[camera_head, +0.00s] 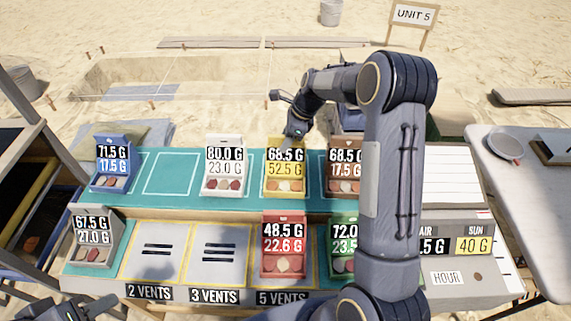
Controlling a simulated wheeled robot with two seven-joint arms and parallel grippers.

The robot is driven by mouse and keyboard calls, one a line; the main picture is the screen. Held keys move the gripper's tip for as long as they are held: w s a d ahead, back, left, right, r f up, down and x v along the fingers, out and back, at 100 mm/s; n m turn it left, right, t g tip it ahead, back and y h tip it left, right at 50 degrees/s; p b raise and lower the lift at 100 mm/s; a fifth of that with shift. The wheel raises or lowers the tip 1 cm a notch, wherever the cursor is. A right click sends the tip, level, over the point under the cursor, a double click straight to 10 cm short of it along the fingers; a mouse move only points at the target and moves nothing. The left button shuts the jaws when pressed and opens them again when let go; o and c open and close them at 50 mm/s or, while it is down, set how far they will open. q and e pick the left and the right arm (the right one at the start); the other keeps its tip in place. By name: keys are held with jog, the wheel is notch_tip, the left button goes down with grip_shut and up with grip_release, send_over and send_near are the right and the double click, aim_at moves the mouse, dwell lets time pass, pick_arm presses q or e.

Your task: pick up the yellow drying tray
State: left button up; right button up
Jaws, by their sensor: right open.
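The yellow drying tray (285,182) stands on the teal back shelf, near its middle, with a card reading 68.5 G over 52.5 G and several reddish and pale pieces in its front. My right arm reaches over the shelf from the lower right. My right gripper (296,128) is at the top rear of the yellow tray and hides part of its upper edge. It is open; its fingertips are mostly hidden, and I cannot tell whether they touch the tray. Part of my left gripper (92,308) shows at the bottom left edge, away from the trays.
A white tray (222,182) is left of the yellow one and a brown tray (338,186) close on its right. A blue tray (109,180) is further left. Grey (93,252), red (283,264) and green (342,266) trays stand in front. An outlined teal spot (172,174) is empty.

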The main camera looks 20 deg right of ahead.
jog(key=shift+f, duration=0.2)
dwell(0.6)
grip_shut()
dwell(1.4)
